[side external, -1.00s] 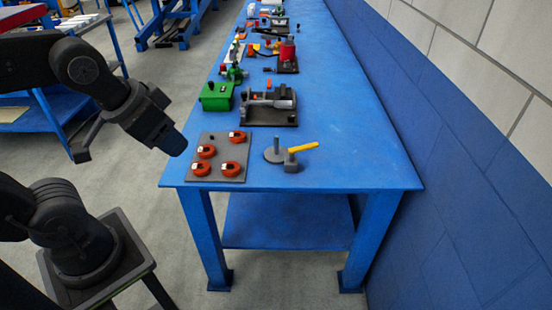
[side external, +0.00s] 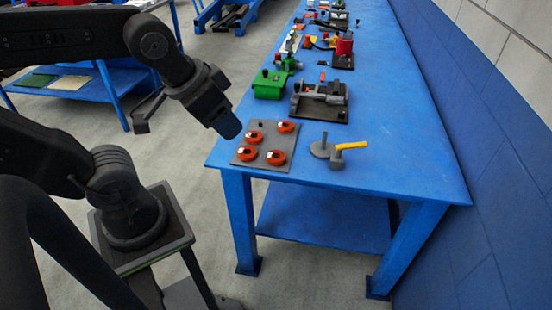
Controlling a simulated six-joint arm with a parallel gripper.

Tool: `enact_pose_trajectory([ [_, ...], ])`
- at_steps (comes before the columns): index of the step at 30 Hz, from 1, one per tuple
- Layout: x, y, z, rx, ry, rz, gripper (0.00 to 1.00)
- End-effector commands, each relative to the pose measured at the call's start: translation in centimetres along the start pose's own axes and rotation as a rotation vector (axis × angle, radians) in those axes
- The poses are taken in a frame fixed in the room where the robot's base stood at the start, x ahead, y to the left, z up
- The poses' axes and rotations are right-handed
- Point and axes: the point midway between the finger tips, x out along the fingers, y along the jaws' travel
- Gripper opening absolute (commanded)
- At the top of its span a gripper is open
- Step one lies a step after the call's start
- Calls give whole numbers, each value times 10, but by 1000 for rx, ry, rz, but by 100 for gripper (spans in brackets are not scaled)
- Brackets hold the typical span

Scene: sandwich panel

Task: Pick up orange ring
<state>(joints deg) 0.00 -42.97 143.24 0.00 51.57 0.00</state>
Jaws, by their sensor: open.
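Several orange-red rings lie on a dark grey panel (side external: 266,145) at the near left corner of the blue table. They are a back right ring (side external: 285,127), a back left ring (side external: 254,138), a front left ring (side external: 247,155) and a front right ring (side external: 276,158). Each has a small pale mark on it. My gripper (side external: 186,128) is open and empty, its fingers spread wide. It is left of the panel in the picture, above the table's left edge, with its right finger close to the panel's back left corner in the picture. Its exact height is unclear.
Right of the panel stand a grey disc with an upright peg (side external: 321,149) and a yellow-handled hammer (side external: 349,146). Behind are a grey clamp fixture (side external: 322,93) and a green box (side external: 269,86). The blue table (side external: 400,150) is clear on its right side, beside the wall.

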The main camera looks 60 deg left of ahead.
Motion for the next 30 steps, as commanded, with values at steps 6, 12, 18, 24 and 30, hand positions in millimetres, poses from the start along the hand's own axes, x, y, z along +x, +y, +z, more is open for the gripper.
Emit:
enact_pose_trajectory([
  [6,0,0,0,0,0,0,72],
  [12,0,0,0,0,0,0,89],
  [18,0,0,0,3,-1,0,89],
  [24,11,-8,-21,161,-56,-11,89],
  [30,51,-34,-67,559,-183,13,89],
])
